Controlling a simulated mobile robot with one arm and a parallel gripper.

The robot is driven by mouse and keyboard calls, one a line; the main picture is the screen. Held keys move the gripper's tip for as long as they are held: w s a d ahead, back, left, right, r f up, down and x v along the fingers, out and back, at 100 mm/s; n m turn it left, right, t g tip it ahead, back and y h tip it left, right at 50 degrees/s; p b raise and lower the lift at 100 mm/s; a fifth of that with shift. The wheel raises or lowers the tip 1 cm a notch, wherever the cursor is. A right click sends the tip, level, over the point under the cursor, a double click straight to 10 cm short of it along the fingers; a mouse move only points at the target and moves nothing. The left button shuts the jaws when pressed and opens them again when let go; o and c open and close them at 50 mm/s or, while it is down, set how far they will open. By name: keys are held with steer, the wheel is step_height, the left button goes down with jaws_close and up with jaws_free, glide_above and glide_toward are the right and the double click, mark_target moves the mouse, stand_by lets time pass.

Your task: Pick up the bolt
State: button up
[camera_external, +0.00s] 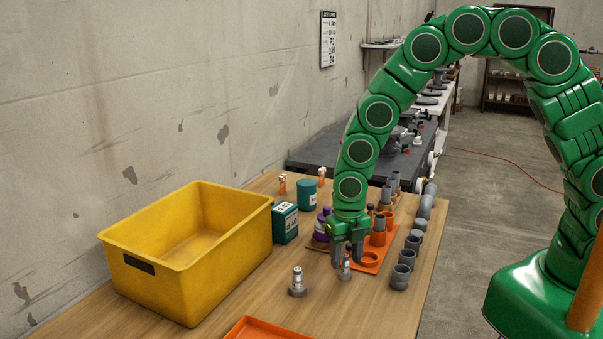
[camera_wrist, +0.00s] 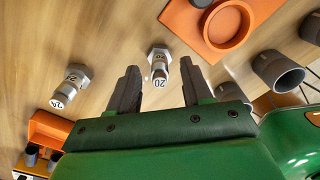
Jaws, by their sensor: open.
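Two metal bolts stand upright on the wooden table. The bolt marked 20 (camera_wrist: 158,66) appears between my fingertips in the wrist view, and it also shows in the external view (camera_external: 345,270) right under my gripper (camera_external: 346,256). My gripper is open, with one finger on each side of this bolt in the wrist view (camera_wrist: 158,76); I see no contact. The bolt marked 24 (camera_wrist: 72,84) is to the left, outside the fingers, and stands clear in the external view (camera_external: 297,284). The task does not tell which bolt is meant.
A yellow bin (camera_external: 190,240) stands at the left, with a green box (camera_external: 285,223) beside it. An orange board (camera_external: 365,261) with rings lies just behind my gripper. Grey pipe pieces (camera_external: 400,277) line the right edge. An orange tray (camera_external: 268,328) is at the front.

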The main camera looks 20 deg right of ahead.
steer(key=shift+f, duration=0.55)
jaws_close()
